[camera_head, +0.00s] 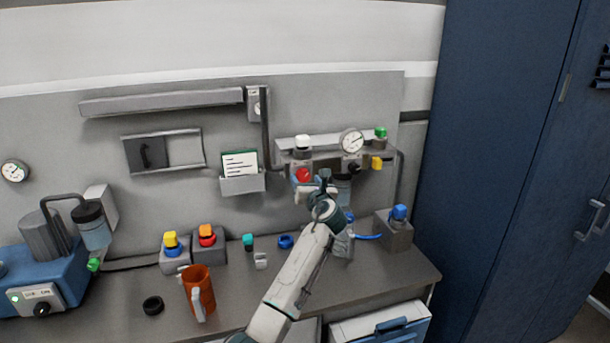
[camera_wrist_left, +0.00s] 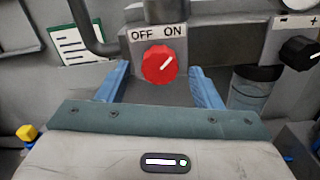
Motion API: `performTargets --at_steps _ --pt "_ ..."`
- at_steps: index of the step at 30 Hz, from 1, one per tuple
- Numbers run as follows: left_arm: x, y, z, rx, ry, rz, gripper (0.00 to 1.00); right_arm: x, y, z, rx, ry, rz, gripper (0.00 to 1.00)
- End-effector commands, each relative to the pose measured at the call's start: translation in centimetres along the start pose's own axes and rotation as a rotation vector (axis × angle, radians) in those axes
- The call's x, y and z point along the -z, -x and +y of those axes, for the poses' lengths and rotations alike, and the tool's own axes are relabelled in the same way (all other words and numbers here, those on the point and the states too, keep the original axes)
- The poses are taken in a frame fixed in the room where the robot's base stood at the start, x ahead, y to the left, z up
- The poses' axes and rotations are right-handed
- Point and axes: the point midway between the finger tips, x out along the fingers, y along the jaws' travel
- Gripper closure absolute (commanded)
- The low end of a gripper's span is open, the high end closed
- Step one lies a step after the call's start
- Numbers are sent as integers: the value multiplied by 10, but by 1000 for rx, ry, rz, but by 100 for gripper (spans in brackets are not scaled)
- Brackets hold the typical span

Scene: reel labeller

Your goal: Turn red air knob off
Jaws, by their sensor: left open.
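The red air knob (camera_wrist_left: 159,65) sits on a grey block under a white OFF / ON label (camera_wrist_left: 157,32). Its white mark slants up and right, toward ON. In the head view the red knob (camera_head: 303,175) is on the air unit on the back wall. My left gripper (camera_wrist_left: 160,86) is open, with one blue finger to each side of the knob and a gap on both sides. In the head view my left gripper (camera_head: 318,186) is just in front of the unit and hides part of it. My right gripper is not in view.
A black knob (camera_wrist_left: 299,52) with a plus-minus label is to the right. A clear bowl (camera_wrist_left: 250,87) hangs close to my right finger. A pressure gauge (camera_head: 352,141) is above. An orange mug (camera_head: 199,290) stands on the bench below. A blue cabinet (camera_head: 490,150) is at the right.

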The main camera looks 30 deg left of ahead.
Motion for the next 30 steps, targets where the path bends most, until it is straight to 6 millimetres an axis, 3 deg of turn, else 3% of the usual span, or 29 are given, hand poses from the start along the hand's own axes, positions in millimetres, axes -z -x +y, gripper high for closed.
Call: performTargets --at_steps 6,14,15,22,30 --pt "0 -17 0 0 0 0 41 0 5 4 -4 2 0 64" --pt "0 -18 0 1 1 0 41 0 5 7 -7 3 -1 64" --pt "0 -18 0 1 1 0 43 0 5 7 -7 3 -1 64" --pt "0 -18 0 1 1 0 85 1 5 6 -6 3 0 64" --pt "1 -18 0 1 26 0 85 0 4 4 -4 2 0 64"
